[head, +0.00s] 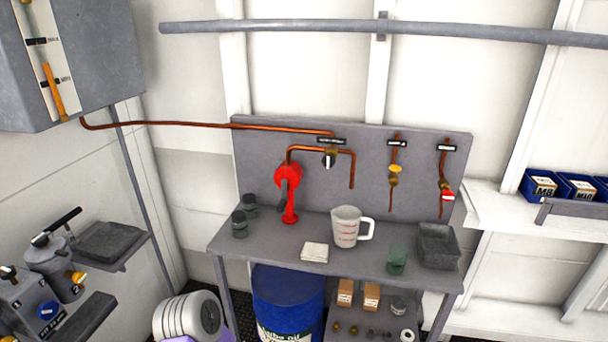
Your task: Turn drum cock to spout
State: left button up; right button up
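A cock with a brass body and a pale handle (329,160) sits on the copper pipework of the grey back panel, under a dark label (331,141) too small to read. Its handle appears to point downward. One copper pipe (190,124) runs to it from the left; another links it to a red hand pump (289,181). A blue drum (287,300) stands under the bench. Neither of my grippers is in view.
Two more valves, with a yellow handle (396,169) and a red handle (448,196), are right of the spout. The bench (285,238) holds dark green cups (397,261), a white cloth (314,252) and a grey tray (438,247). A grey tank (105,45) hangs upper left.

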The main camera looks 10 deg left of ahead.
aim_at(328, 161)
jog(key=u, duration=0.5)
jog(key=k, duration=0.65)
jog(key=u, duration=1)
jog(key=i, duration=0.9)
jog(key=z, duration=0.45)
jog(key=i, duration=0.9)
jog(key=z, duration=0.9)
